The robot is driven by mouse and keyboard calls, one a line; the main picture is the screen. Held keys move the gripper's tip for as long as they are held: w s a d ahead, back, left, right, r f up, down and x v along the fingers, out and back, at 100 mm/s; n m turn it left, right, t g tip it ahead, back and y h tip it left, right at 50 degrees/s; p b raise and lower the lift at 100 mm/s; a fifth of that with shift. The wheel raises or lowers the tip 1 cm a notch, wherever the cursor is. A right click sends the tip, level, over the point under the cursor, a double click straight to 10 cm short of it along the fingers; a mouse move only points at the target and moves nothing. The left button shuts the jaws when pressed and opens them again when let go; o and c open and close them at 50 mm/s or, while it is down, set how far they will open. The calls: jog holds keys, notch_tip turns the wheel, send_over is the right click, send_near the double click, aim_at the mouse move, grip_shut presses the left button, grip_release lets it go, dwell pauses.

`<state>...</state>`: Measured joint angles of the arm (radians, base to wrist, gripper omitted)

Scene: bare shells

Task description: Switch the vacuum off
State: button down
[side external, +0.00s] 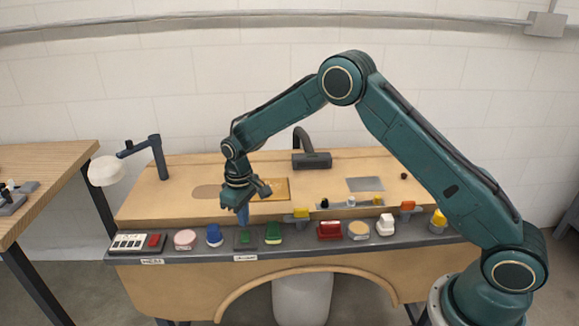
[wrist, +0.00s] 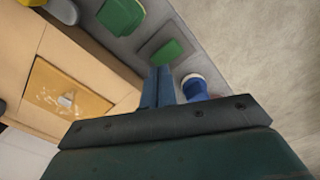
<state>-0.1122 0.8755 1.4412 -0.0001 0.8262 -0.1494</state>
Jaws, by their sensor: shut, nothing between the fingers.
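A dark strip (side external: 342,241) along the bench's front edge carries a row of coloured controls. A small green switch (side external: 245,238) on a dark square plate sits in this strip, above a white label (side external: 245,258) too small to read. The green switch also shows in the wrist view (wrist: 166,53), just beyond the fingertips. My gripper (side external: 243,222) points down with its blue fingers shut and empty, right above the green switch. I cannot tell whether the fingertips touch it. No control is readable as the vacuum's.
A blue knob (side external: 214,235) stands left of the green switch, and a larger green control (side external: 273,233) stands close on its right. Red, tan, white and orange controls follow further right. The wooden top behind the strip is mostly clear.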

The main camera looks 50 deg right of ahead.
jog(key=shift+r, duration=2)
notch_tip(320, 180, up, 13)
jog(key=t, duration=0.1)
send_over(245, 232)
jog(key=s+d, duration=0.2)
jog(key=s, duration=0.5)
jog(key=s+d+r+m+t, duration=0.1)
jog(key=s+d+r+t, duration=0.1)
jog(key=s+r, duration=0.65)
jog(key=s+d+m+t, duration=0.2)
jog(key=s, duration=1.9)
jog(key=shift+s+r+t, duration=0.25)
jog(key=shift+r+t, duration=0.05)
jog(key=shift+r, duration=0.1)
